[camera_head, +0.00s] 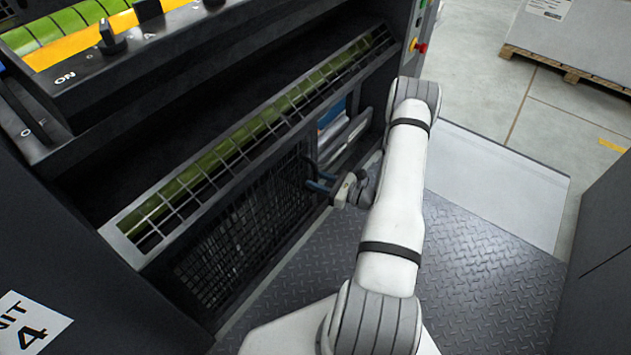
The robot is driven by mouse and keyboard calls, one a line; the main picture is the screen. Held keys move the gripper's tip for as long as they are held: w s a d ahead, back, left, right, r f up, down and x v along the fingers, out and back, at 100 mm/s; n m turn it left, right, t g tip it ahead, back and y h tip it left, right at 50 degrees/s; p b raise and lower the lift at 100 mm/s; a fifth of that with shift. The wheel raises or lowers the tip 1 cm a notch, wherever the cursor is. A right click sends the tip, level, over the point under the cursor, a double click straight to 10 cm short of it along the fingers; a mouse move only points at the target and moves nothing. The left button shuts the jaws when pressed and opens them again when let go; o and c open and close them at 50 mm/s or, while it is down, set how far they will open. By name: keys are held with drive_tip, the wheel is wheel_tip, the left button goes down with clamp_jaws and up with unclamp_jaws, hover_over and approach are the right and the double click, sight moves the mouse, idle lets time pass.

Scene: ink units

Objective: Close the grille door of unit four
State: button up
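A label reading unit 4 (30,325) is on the dark panel at the lower left. A long grille with a light grey frame (135,252) runs diagonally across the machine front, with a green roller showing through its bars. Below it is a black mesh panel (225,258). I cannot tell for sure which of these is the grille door, or how far it stands open. My gripper (315,178) is beside the right end of the black mesh, its dark fingers pointing left. Its fingers are small and dark, so their opening and any contact are unclear.
A control ledge with a black knob (111,38) and an ON mark is at the upper left. A red button (421,47) is on the machine's right edge. Diamond-plate floor (480,285) is clear; a dark cabinet (605,260) bounds the right. A pallet (565,70) stands behind.

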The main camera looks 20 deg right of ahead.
drive_tip(key=shift+w+a, duration=0.3)
drive_tip(key=shift+w, duration=0.1)
drive_tip(key=shift+c, duration=0.3)
clamp_jaws()
